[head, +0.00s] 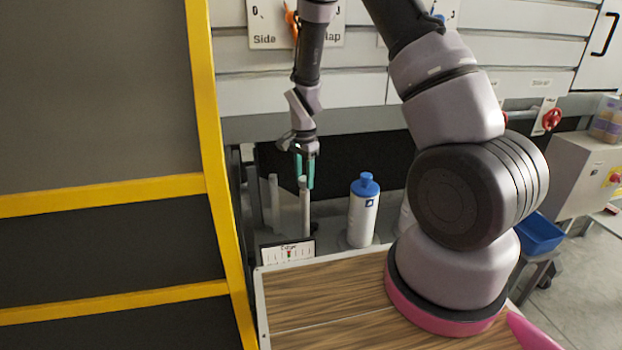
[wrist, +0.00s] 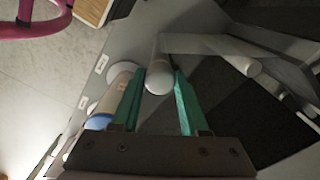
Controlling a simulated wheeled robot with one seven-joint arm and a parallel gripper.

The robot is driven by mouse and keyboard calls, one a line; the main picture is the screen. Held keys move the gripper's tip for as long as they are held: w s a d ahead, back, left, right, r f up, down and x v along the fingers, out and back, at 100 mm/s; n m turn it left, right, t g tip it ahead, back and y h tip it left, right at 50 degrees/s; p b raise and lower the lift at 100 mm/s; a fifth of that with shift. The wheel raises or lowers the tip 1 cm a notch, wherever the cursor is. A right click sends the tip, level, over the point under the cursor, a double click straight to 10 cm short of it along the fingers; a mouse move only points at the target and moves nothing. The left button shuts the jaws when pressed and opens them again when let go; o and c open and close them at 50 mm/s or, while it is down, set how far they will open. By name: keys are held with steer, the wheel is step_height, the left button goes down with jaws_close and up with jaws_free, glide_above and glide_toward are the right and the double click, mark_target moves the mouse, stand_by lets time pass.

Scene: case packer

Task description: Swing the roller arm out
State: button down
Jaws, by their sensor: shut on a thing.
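A light grey upright roller (head: 305,215) stands near the dark opening of the machine, behind the wooden table's far edge. My gripper (head: 304,183), with green fingers, comes down from above and is shut on the roller's upper end. In the wrist view my gripper (wrist: 160,76) has one finger on each side of the roller's rounded end (wrist: 159,82). A second pale roller (head: 274,200) stands just to the left and also shows in the wrist view (wrist: 240,64). A grey bar in the wrist view runs between the two. The arm's pivot is not clear.
A white bottle with a blue cap (head: 363,212) stands close to the right of the roller. A small scale plate (head: 288,251) is in front. A yellow-framed panel (head: 212,120) closes the left side. The wooden tabletop (head: 320,295) is bare; a blue bin (head: 540,234) is at right.

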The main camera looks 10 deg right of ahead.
steer(key=w+a+m, duration=0.5)
steer(key=w+m, duration=0.1)
steer(key=m, duration=0.2)
steer(key=shift+w+a, duration=0.25)
steer(key=shift+a, duration=0.05)
stand_by(0.4)
steer(key=shift+c, duration=2.1)
jaws_free()
step_height(320, 180, up, 11)
steer(key=shift+f, duration=0.1)
